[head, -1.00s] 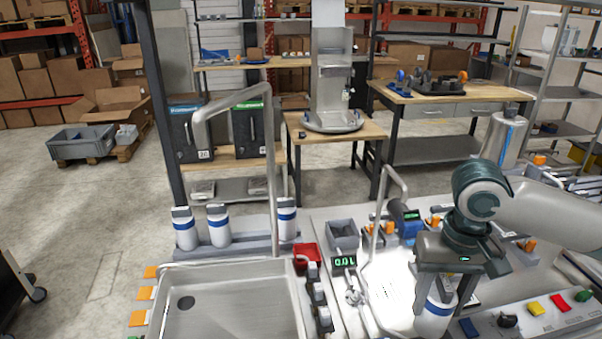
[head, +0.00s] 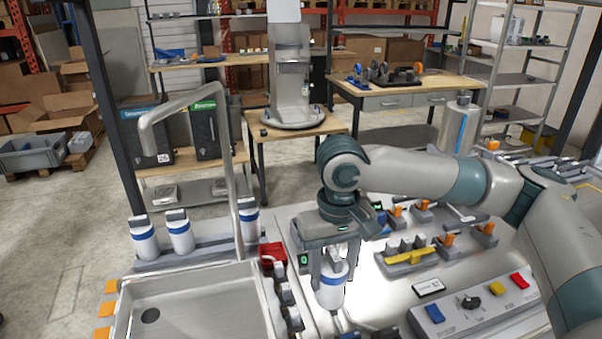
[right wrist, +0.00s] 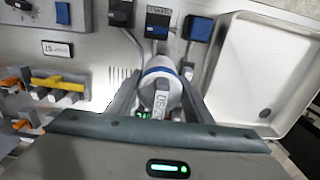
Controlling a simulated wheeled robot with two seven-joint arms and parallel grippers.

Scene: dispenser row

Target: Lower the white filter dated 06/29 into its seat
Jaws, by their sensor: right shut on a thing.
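My right gripper (head: 333,272) is shut on a white filter (head: 330,294) with a blue band, holding it roughly upright over the worktop just right of the sink. The held filter (right wrist: 161,92) also shows between the fingers in the right wrist view; its label is partly readable, but I cannot make out the full date. Three similar filters stand in a grey rack (head: 212,250) behind the sink: a left one (head: 144,241), a middle one (head: 180,236) and a right one (head: 249,218). A gap lies between the middle and right ones. My left gripper is not in view.
The metal sink (head: 255,300) is at the front, with a tall bent pipe (head: 238,190) rising behind it near the rack. A red bin (head: 272,254) and several small blocks line its right side. A control panel with buttons (head: 475,307) is at the right.

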